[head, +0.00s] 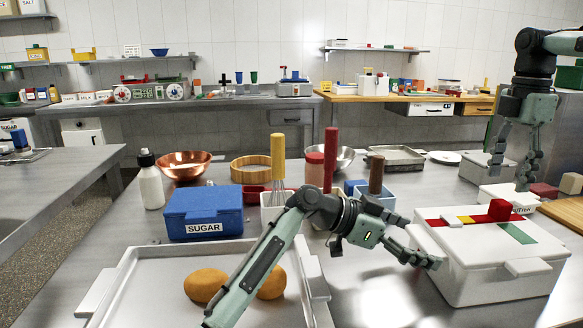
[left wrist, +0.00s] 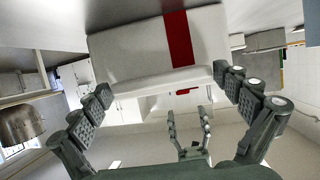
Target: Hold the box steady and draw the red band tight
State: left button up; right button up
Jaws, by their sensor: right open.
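A white lidded box (head: 480,280) stands at the right of the table. A red band (head: 485,217) lies across its lid, with a raised red piece (head: 500,209) toward the right; a yellow patch and a green strip also mark the lid. My left gripper (head: 424,243) is open at the box's left side. In the left wrist view its spread fingers (left wrist: 170,95) face the box (left wrist: 130,50) and its red band (left wrist: 178,40); I cannot tell whether they touch it. My right gripper (head: 511,172) is open, pointing down above and behind the box.
A white tray (head: 140,290) with orange-brown loaves lies at the front left. A blue sugar box (head: 205,212), utensil holders and a copper bowl (head: 185,164) stand behind it. A container labelled butter (head: 505,196) and a wooden board (head: 565,212) are close behind the white box.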

pick_arm(q)
notch_tip(320, 180, up, 10)
dwell(0.6)
jog(key=shift+s, duration=0.15)
